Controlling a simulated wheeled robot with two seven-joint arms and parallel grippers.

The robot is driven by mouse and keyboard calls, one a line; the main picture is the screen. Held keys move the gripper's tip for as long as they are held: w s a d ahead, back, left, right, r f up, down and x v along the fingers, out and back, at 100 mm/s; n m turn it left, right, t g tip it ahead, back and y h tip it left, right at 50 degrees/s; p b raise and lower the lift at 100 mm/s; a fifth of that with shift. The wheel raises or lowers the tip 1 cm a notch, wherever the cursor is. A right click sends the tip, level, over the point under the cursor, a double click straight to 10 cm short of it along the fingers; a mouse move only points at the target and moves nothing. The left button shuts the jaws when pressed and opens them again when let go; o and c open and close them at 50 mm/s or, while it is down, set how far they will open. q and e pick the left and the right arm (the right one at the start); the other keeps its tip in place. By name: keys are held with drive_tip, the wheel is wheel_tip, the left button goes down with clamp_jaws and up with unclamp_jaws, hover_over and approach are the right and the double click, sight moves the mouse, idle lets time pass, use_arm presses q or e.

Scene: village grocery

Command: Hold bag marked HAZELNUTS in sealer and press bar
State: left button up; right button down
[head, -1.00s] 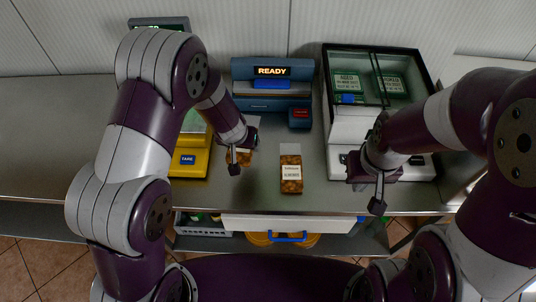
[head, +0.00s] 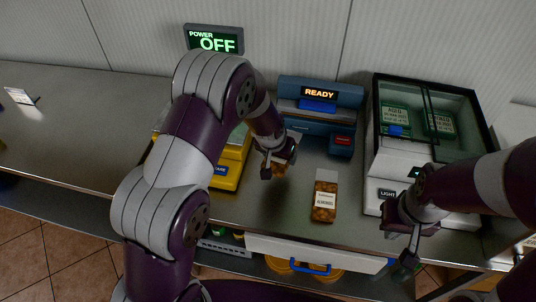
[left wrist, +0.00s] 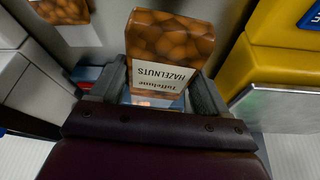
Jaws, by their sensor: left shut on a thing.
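The bag marked HAZELNUTS (left wrist: 172,38) is brown with a white label and fills the middle of the left wrist view. My left gripper (left wrist: 155,92) is shut on its label end. In the head view the left gripper (head: 276,163) holds the bag (head: 280,170), mostly hidden, above the counter in front and left of the sealer. The blue sealer (head: 292,110) has a lit READY display and a bright blue piece (head: 317,106) on its bar. The bag is apart from the sealer. My right gripper (head: 405,262) is at the counter's front right; its finger gap is unclear.
A bag marked ALMONDS (head: 325,205) lies on the counter (head: 275,215) in front of the sealer. A yellow scale (head: 232,170) stands left, partly behind my left arm. A glass-topped machine (head: 385,165) stands right. A sign (head: 214,40) behind reads POWER OFF.

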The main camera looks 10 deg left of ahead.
sight(288, 130)
use_arm(q)
drive_tip(key=shift+w+d+f+n, duration=0.2)
drive_tip(key=shift+w+d+n, duration=0.2)
drive_tip(key=shift+w, duration=0.05)
drive_tip(key=shift+w+r+n+y, duration=0.1)
drive_tip(key=shift+w+n+y, duration=0.4)
drive_tip(key=shift+n, duration=0.1)
drive_tip(key=shift+w+p, duration=0.35)
drive_tip(key=w+p, duration=0.2)
drive_tip(key=w+f+p, duration=0.1)
drive_tip(key=w+p, duration=0.1)
drive_tip(key=w, duration=0.1)
drive_tip(key=w+f+p, duration=0.1)
drive_tip(key=w+p, duration=0.1)
drive_tip(key=shift+w, duration=0.35)
drive_tip(key=shift+w+f+b, duration=0.3)
drive_tip(key=shift+w+b, duration=0.1)
drive_tip(key=shift+w, duration=0.05)
drive_tip(key=shift+w+r, duration=0.1)
drive_tip(key=shift+w, duration=0.75)
